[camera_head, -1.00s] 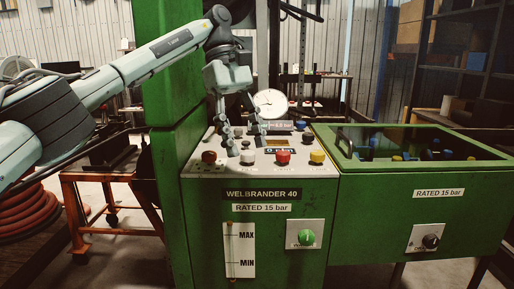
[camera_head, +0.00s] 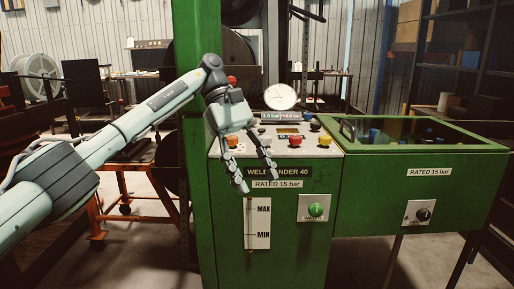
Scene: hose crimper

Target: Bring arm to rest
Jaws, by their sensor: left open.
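My left arm (camera_head: 110,145) comes in from the left, and its gripper (camera_head: 257,178) hangs in front of the green crimper's front face. The two fingers point down and are spread apart, with nothing between them. They partly cover the "WELBRANDER 40" label. The crimper (camera_head: 285,225) stands upright with a sloped white control panel (camera_head: 315,150) on top. The panel carries several coloured buttons, among them a red one (camera_head: 295,141) and a yellow one (camera_head: 325,140). My right gripper does not show.
A round gauge (camera_head: 280,97) stands behind the panel. A green open-topped bin (camera_head: 430,172) adjoins the crimper on the right. A green column (camera_head: 195,70) rises at its left, and an orange cart (camera_head: 125,185) stands farther left. Floor shows at the lower left.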

